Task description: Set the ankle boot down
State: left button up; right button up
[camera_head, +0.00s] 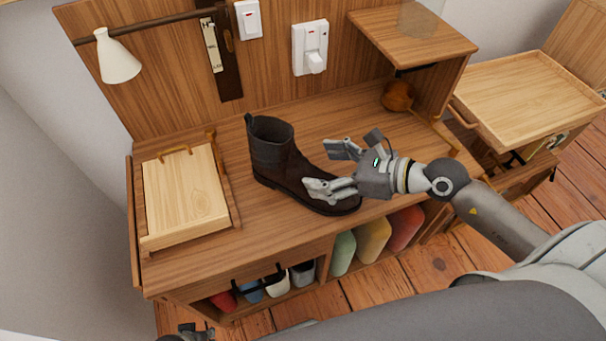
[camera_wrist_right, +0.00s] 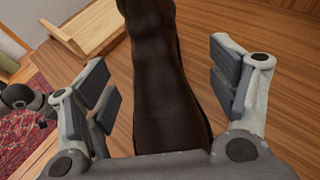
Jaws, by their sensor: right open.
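The dark brown ankle boot (camera_head: 282,160) stands upright on the wooden desk top (camera_head: 310,125), its toe pointing to the lower right. My right gripper (camera_head: 335,170) is open over the toe end, with one finger on the near side and the other on the far side. In the right wrist view the boot (camera_wrist_right: 165,75) lies between the spread fingers (camera_wrist_right: 165,90), with gaps at both sides. The near finger hides part of the toe in the head view. Part of my left gripper (camera_head: 190,332) shows at the bottom edge, its fingers unclear.
A light wooden tray (camera_head: 185,195) sits on the desk's left. A white lamp (camera_head: 117,60) hangs above it. A raised shelf (camera_head: 415,38) and an orange-brown round object (camera_head: 397,96) are at the back right. Colourful items (camera_head: 373,240) fill the cubbies below. Desk space behind the boot is clear.

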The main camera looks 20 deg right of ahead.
aim_at(311, 166)
jog(key=x, duration=0.5)
jog(key=shift+s+a, duration=0.2)
jog(key=shift+a, duration=0.1)
jog(key=c, duration=1.7)
jog(key=shift+r, duration=0.1)
